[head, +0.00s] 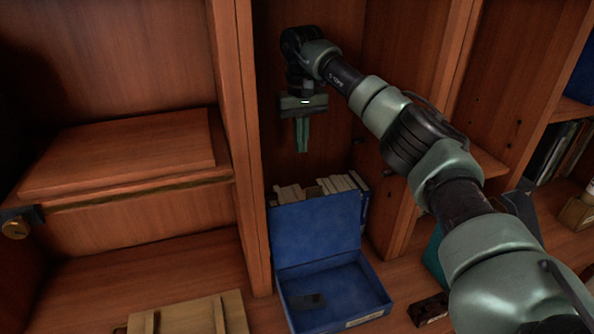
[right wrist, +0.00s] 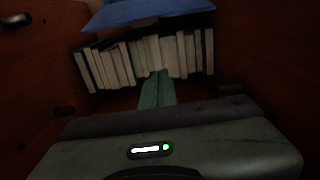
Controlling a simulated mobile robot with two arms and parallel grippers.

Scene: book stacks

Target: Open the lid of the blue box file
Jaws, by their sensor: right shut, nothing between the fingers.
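The blue box file (head: 330,292) sits on the wooden shelf board at the lower middle of the head view. Its lid (head: 316,232) stands raised at the back, so the inside shows. My right gripper (head: 302,150) is above and behind the raised lid, fingers pointing down, shut and empty, apart from the lid. In the right wrist view the shut green fingers (right wrist: 157,88) point toward the row of books, and a blue edge of the lid (right wrist: 145,12) shows at the top. My left gripper is not in view.
A row of books (head: 322,187) stands behind the lid. A wooden upright (head: 240,130) is to the left of the box. A wooden case (head: 190,318) lies at the front left, and a small dark object (head: 428,309) lies right of the box.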

